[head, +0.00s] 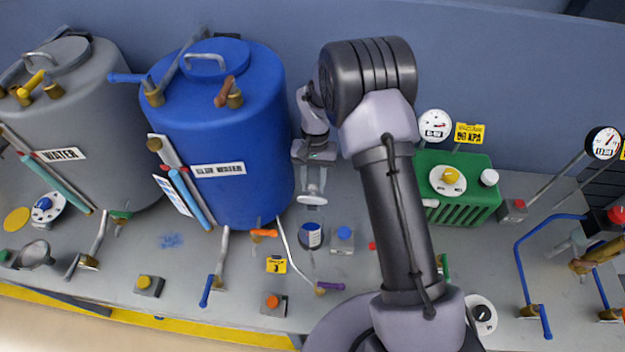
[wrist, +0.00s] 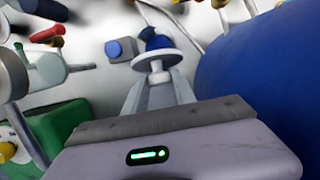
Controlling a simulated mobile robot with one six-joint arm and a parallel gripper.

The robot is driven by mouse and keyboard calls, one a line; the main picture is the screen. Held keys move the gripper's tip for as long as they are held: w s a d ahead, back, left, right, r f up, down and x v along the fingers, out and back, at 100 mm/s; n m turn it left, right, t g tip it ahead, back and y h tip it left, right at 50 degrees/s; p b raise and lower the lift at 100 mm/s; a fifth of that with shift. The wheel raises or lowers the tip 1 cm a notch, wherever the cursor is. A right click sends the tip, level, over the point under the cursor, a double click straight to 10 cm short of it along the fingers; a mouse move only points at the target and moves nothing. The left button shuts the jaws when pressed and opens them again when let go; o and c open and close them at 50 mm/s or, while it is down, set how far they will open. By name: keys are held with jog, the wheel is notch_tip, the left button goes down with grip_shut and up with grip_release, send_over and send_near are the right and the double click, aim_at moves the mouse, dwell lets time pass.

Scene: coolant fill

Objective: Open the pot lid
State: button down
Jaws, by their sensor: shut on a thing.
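The pot is a small clear vessel with blue contents (head: 311,236) on the bench, in front of the blue tank's right side. Its pale round lid (head: 312,198) shows above it and also in the wrist view (wrist: 150,54). My gripper (head: 312,184) reaches down from above and is shut on the lid's knob, which shows between the fingers in the wrist view (wrist: 158,84). The blue of the pot (wrist: 152,38) shows behind the lid there.
A blue tank (head: 262,130) stands close left of my gripper, with a grey water tank (head: 100,120) beyond. A blue-button box (head: 342,240) sits right of the pot. Thin pipes and a yellow sign (head: 277,264) lie near it. A green unit (head: 470,205) stands right.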

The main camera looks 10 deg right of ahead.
jog(key=shift+w+d+f+b, duration=0.15)
jog(key=shift+w+d+b, duration=0.1)
jog(key=shift+w+b, duration=0.4)
jog(key=shift+w+f, duration=0.1)
jog(key=shift+w, duration=0.05)
jog(key=c, duration=1)
grip_release()
jog(key=shift+w, duration=0.1)
jog(key=shift+c, duration=0.2)
jog(key=p+v, duration=0.2)
jog(key=v, duration=1.5)
jog(key=shift+r, duration=0.2)
